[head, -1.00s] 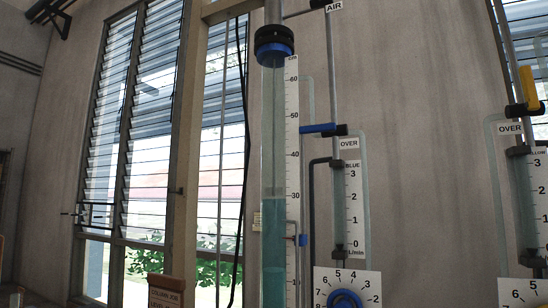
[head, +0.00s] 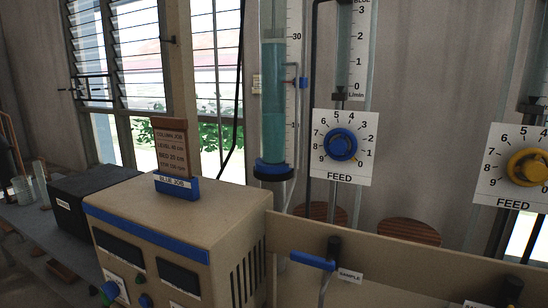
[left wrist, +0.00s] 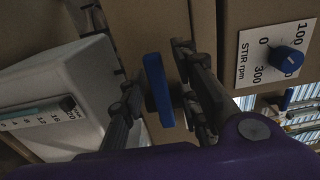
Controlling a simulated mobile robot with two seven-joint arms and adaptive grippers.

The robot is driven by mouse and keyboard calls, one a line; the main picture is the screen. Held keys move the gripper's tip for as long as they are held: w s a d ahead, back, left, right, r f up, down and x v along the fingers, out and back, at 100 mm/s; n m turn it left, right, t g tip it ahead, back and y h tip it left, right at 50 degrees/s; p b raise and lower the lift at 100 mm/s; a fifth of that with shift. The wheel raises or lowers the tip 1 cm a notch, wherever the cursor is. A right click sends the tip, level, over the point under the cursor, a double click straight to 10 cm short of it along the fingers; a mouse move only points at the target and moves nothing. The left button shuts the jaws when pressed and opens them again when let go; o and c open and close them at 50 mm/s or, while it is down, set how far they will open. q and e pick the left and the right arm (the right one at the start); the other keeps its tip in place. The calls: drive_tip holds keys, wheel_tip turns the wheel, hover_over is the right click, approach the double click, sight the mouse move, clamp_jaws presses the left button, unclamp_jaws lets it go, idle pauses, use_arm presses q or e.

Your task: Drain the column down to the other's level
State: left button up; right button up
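The clear column (head: 273,110) stands mid-view in the head view, with teal liquid (head: 273,80) whose surface is close to the 30 mark on its white scale (head: 293,60). Its lower end has a blue collar (head: 272,170); what lies below is hidden behind a beige box. No second column shows. In the left wrist view, a blue lever (left wrist: 158,88) lies between the fingers of my left gripper (left wrist: 158,92). The fingers look spread, wider than the lever; contact is unclear. My right gripper is in neither view.
The beige box (head: 180,222) with a blue stripe stands in front, carrying a job card (head: 172,150). Blue (head: 341,145) and yellow (head: 528,167) feed knobs are on the right. A blue sample lever (head: 312,260) is in front. A stir knob (left wrist: 289,59) is near my left gripper.

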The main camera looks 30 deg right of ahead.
use_arm(q)
drive_tip(key=shift+a+f, duration=0.1)
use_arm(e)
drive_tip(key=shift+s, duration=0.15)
use_arm(q)
drive_tip(key=v, duration=1.9)
drive_tip(key=shift+p, duration=0.45)
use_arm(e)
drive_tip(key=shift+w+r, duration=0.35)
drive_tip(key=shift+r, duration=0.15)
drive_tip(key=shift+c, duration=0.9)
